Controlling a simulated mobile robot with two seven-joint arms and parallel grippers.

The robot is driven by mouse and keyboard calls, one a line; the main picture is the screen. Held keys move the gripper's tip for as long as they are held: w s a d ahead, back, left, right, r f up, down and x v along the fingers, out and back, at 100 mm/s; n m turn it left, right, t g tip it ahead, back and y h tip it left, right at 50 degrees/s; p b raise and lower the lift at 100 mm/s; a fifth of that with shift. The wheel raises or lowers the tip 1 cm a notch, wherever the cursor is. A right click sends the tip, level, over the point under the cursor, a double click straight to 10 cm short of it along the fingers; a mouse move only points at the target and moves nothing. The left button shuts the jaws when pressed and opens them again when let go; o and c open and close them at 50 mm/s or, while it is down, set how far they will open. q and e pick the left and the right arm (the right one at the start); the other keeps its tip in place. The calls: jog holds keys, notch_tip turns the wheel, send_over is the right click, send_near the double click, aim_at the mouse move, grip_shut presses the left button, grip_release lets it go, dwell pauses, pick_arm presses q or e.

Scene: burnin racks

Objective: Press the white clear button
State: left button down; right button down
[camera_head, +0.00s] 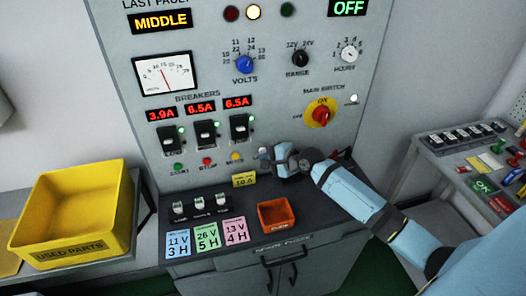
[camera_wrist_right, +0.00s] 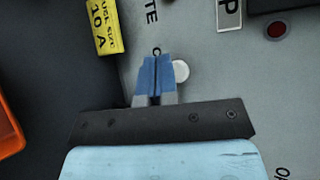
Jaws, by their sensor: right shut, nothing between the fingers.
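The white clear button (camera_wrist_right: 181,71) is a round white cap on the grey panel, partly hidden by my right gripper. In the wrist view only a letter "C" of a label shows just above the fingertips. My right gripper (camera_wrist_right: 157,72) is shut and empty, its blue fingertips just left of the button's visible part. I cannot tell whether they touch the button or the panel. In the head view my right gripper (camera_head: 268,157) is at the lower panel, at the right end of the button row, and covers most of that spot. My left gripper is not in view.
Yellow (camera_head: 235,157), red (camera_head: 207,161) and green (camera_head: 178,166) buttons continue the row leftward. A yellow fuse tag (camera_head: 244,180) and an orange bin (camera_head: 260,218) are below. The main switch (camera_head: 321,115) is above right. A yellow crate (camera_head: 120,212) stands left.

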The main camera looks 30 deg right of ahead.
jog(key=shift+w+d, duration=0.2)
jog(key=shift+w, duration=0.35)
dwell(0.7)
jog(key=shift+s, duration=0.15)
jog(key=shift+s+a+p, duration=0.25)
jog(key=shift+s+p, duration=0.4)
jog(key=shift+p, duration=0.25)
jog(key=s+p, duration=0.2)
jog(key=s+a+p, duration=0.1)
jog(key=s+p, duration=0.1)
jog(key=shift+s+a, duration=0.2)
jog(key=shift+s, duration=0.2)
dwell(0.6)
